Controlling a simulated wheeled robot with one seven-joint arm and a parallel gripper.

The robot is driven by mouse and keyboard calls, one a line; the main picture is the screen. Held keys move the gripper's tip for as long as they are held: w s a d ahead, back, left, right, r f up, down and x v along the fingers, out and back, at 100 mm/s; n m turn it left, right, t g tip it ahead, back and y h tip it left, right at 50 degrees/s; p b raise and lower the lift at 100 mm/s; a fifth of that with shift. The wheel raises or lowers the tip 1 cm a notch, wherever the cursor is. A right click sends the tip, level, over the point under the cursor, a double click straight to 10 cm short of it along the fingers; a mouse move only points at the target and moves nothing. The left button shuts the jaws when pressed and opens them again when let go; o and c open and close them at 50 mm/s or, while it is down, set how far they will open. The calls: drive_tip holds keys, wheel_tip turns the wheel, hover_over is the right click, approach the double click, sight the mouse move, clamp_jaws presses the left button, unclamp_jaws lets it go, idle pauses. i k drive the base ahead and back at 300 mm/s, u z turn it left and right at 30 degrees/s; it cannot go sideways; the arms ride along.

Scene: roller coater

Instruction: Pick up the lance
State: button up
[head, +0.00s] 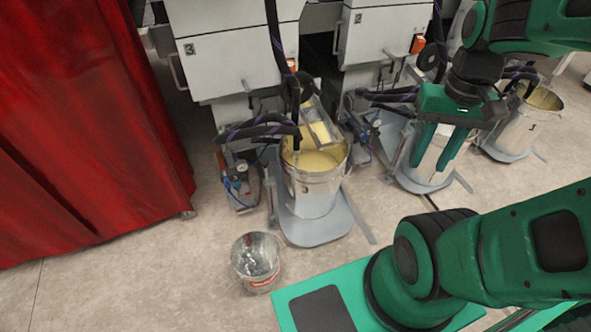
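What looks like the lance (319,122) is a grey metal piece with a yellow patch.
A small empty-looking metal can (256,261) stands on the floor in front. A red curtain (85,120) closes off the left. White machine cabinets (236,60) stand behind the buckets. A pump with gauges (238,182) sits left of the bucket. Another bucket (515,130) is at right.

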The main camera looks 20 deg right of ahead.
sight(297, 139)
drive_tip(key=u, duration=0.05)
drive_tip(key=k, duration=1.1)
drive_tip(key=z, duration=0.85)
drive_tip(key=i, duration=2.15)
drive_tip(key=u, duration=1.05)
drive_tip(key=i, duration=0.3)
drive_tip(key=u, duration=0.1)
